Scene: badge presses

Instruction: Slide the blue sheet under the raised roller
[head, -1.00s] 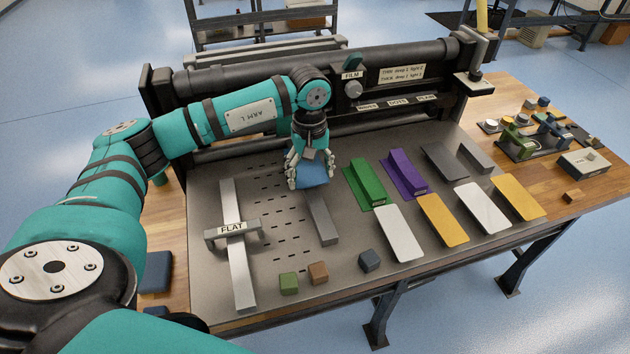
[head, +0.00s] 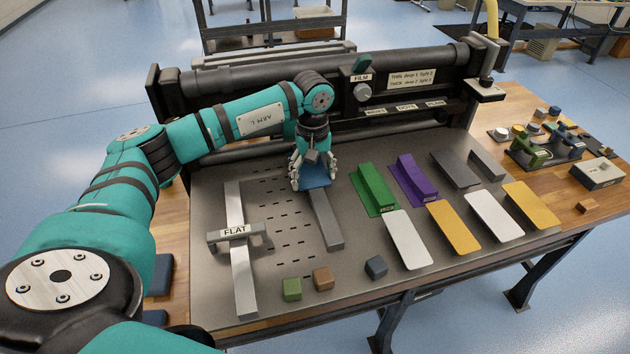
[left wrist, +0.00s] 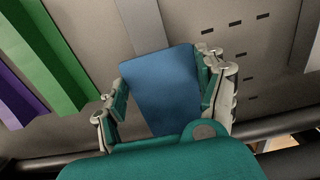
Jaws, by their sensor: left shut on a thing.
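The blue sheet (head: 316,178) is between the fingers of my left gripper (head: 314,184), which is shut on it. It covers the far end of a grey bar (head: 328,222) on the grey bed (head: 285,264). In the left wrist view the sheet (left wrist: 160,85) shows broad and flat between the two fingers of the left gripper (left wrist: 163,78). I cannot tell if it touches the bed. The long dark roller (head: 230,80) lies across the press behind the gripper, and the sheet is in front of it. My right gripper is not in view.
A FLAT-labelled crosspiece (head: 234,232) lies over a pale bar on the left. A green channel piece (head: 376,190), a purple one (head: 414,180) and several coloured plates lie to the right. Small blocks (head: 292,289) sit near the front edge.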

